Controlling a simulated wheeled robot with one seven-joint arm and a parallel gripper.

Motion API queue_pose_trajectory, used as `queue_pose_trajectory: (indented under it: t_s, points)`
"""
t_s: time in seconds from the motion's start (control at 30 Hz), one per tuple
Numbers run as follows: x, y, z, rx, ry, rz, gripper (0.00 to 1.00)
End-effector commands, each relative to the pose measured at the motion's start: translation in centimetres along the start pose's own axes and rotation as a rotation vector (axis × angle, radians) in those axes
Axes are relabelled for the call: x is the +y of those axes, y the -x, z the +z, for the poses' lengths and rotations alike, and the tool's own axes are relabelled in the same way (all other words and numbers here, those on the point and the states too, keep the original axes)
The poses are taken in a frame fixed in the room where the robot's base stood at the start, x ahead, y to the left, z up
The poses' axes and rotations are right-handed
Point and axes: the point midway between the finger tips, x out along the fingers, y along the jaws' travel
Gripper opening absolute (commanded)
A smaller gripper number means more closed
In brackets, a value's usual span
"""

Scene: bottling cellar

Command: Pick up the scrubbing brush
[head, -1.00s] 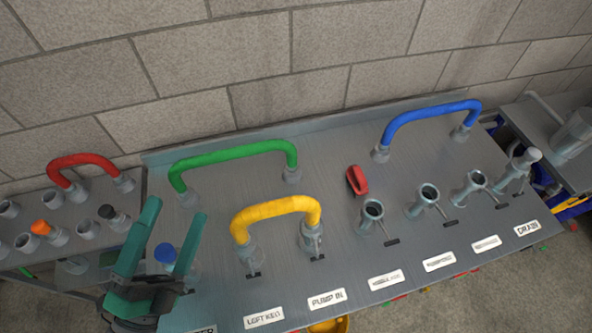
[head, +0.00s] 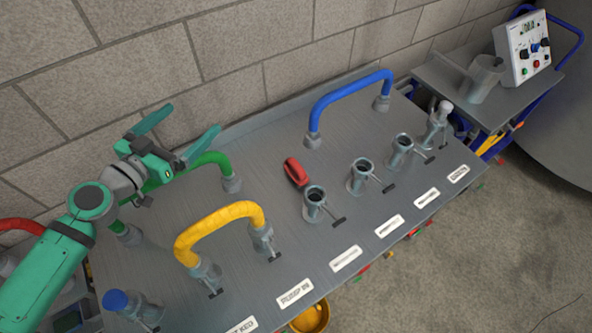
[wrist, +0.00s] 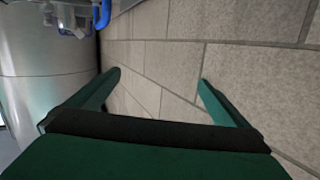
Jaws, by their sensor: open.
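A small red block-like thing (head: 295,172), which looks like the scrubbing brush, lies on the grey metal bench top (head: 285,232). It is behind the nearest open pipe stub and right of the yellow hose; its bristles cannot be made out. My gripper (head: 195,118) is open and empty, raised above the green hose, to the left of the brush and well apart from it. In the wrist view its two green fingers (wrist: 159,76) are spread with only block wall between them. The brush is not in the wrist view.
Arched hoses stand on the bench: yellow (head: 220,218), green (head: 205,160), and blue (head: 345,95). Several valve stubs (head: 362,178) line its right front. A blue-capped fitting (head: 117,300) is front left. The block wall (head: 260,50) rises behind. A cart with a control box (head: 524,48) stands right.

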Motion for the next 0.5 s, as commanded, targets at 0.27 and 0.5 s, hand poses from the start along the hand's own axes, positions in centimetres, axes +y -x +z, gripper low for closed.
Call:
queue_pose_trajectory:
  t_s: [0.27, 0.5]
  points:
    - [10.2, -9.8, 8.2, -0.179, -0.017, 0.313, 1.00]
    - [16.3, -12.2, 13.5, -0.273, -0.078, 0.492, 1.00]
